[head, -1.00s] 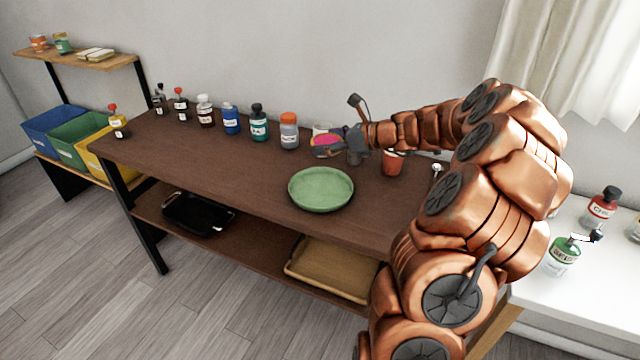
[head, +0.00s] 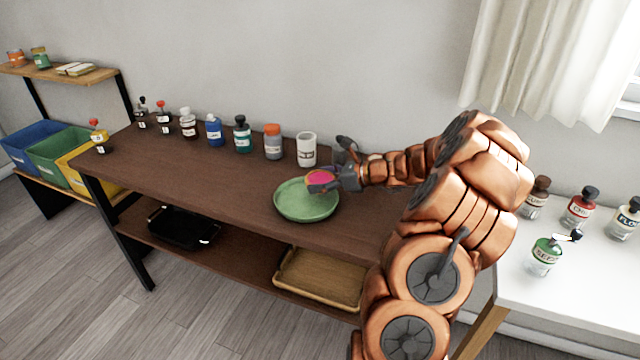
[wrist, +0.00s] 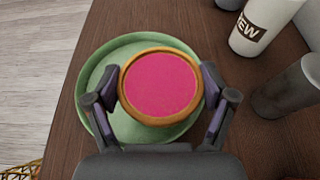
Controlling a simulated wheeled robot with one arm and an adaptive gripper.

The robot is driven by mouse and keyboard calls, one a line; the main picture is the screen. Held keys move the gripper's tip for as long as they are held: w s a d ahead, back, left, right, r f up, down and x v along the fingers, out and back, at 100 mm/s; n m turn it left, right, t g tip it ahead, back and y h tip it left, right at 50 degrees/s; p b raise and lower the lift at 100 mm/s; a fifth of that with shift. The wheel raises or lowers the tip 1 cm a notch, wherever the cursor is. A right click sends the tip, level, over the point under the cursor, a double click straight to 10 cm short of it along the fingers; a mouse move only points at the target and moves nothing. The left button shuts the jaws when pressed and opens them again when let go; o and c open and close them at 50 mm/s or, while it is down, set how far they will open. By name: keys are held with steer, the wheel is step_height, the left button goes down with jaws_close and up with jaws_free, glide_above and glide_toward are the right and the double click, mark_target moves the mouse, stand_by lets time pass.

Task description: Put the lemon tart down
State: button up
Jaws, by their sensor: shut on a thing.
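The tart (head: 318,178) is round, with a tan crust and a bright pink top rather than a yellow one. In the wrist view the tart (wrist: 160,84) sits level between the two fingers of my gripper (wrist: 162,88), which is shut on its sides. In the head view my gripper (head: 330,182) holds it over the back right part of a round green plate (head: 298,207). The plate (wrist: 97,75) shows around the tart in the wrist view. I cannot tell whether the tart touches the plate. No other food is visible on the plate.
The plate lies on a dark brown table (head: 240,184). A white labelled cup (head: 306,150) and a row of several bottles stand along the back. A dark grey cylinder (wrist: 288,90) stands right of my gripper in the wrist view. The table left of the plate is clear.

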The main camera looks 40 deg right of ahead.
steer(key=shift+f, duration=0.7)
steer(key=shift+f, duration=0.4)
steer(key=o, duration=1)
steer(key=shift+o, duration=0.2)
steer(key=shift+r, duration=0.1)
